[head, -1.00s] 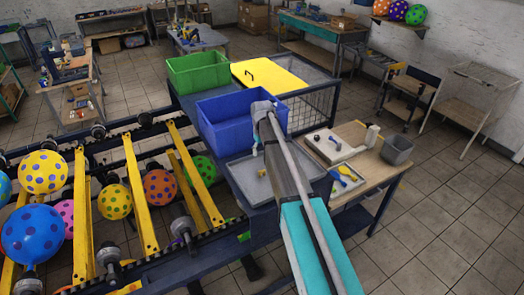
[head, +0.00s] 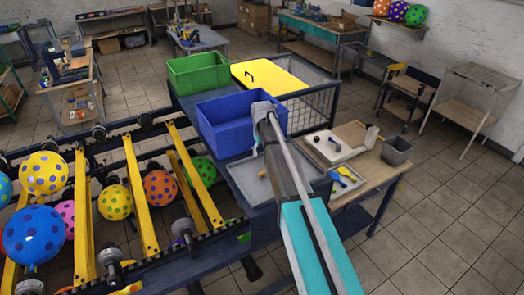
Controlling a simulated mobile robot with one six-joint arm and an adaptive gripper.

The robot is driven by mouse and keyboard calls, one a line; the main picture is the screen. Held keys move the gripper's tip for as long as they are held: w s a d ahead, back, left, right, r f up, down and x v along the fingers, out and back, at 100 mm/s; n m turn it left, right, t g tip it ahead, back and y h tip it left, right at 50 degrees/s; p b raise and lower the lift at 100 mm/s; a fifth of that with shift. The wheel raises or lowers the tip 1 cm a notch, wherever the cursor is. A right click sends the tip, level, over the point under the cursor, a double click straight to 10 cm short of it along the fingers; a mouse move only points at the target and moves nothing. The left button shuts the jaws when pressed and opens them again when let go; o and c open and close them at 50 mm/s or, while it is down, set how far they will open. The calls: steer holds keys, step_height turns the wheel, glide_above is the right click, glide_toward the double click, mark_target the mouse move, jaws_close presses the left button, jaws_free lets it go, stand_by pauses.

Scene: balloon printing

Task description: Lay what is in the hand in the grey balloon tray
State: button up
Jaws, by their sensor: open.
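A grey tray (head: 240,180) with a raised rim lies on the dark bench in front of the blue bin. A small pale yellow item (head: 262,173) shows in it beside my arm, too small to name. A smaller grey tray (head: 335,187) at the right end holds flat blue and yellow pieces (head: 346,173) that look like limp balloons. My arm reaches over the grey tray and bends down at its far end. My gripper (head: 257,149) shows only as a small part above the tray's back edge. It is open; I see nothing held in it.
A blue bin (head: 218,138) and a green bin (head: 197,84) stand behind the tray. A yellow panel (head: 272,80) and wire cage (head: 312,108) lie beyond. A pale device (head: 338,146) and a grey bucket (head: 397,150) stand right. Dotted balloons sit on the rack at left.

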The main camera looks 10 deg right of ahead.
steer(key=s+m, duration=0.3)
steer(key=s, duration=2.5)
steer(key=shift+s+m, duration=0.3)
steer(key=shift+s, duration=0.1)
steer(key=shift+f, duration=0.1)
